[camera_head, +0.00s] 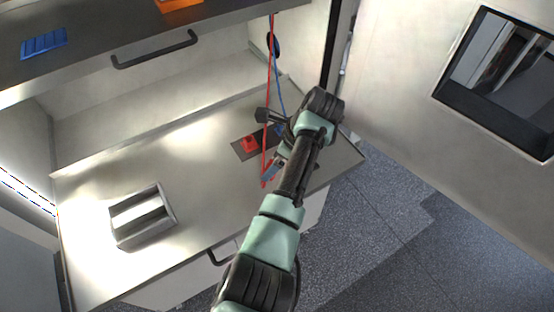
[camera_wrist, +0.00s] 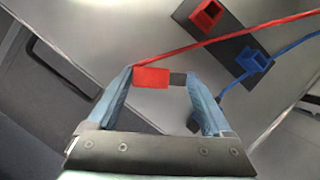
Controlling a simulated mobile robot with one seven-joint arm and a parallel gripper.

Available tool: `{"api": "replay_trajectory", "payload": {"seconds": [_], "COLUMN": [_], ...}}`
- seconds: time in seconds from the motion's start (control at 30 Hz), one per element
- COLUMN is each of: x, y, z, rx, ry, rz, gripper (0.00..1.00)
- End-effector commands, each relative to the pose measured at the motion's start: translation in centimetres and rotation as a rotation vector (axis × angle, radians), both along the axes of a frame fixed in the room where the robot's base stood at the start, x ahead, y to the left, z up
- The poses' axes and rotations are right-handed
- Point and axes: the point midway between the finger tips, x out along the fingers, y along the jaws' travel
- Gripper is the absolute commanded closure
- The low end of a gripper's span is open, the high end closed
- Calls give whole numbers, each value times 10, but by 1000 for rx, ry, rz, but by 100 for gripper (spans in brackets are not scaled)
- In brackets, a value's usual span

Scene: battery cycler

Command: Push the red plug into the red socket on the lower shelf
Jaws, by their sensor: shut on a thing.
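The red plug (camera_wrist: 150,77) is held between the fingertips of my gripper (camera_wrist: 161,78) in the wrist view, with a red cable running from it to the upper right. In the head view, my gripper (camera_head: 271,170) is above the lower shelf's front right part, with the plug end (camera_head: 264,184) below the cable. The red socket (camera_head: 249,143) is an open red block on a dark plate, behind and left of the gripper. In the wrist view the red socket (camera_wrist: 207,14) is at the top, apart from the plug.
The blue socket (camera_wrist: 253,60) is beside the red one, with a blue cable by it; my arm partly covers it in the head view. A grey metal tray (camera_head: 143,216) stands on the shelf's left. An open door (camera_head: 395,85) is on the right. The shelf's middle is clear.

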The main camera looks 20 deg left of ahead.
Motion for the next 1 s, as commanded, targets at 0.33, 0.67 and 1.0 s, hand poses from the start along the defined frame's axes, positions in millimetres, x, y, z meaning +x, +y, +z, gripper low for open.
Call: {"api": "replay_trajectory", "payload": {"seconds": [0.33, 0.67, 1.0], "x": [0, 0, 0], "y": [0, 0, 0], "z": [-29, -39, -39], "rx": [0, 0, 0], "ry": [0, -1, -1], "rz": [1, 1, 1], "gripper": [65, 65, 0]}}
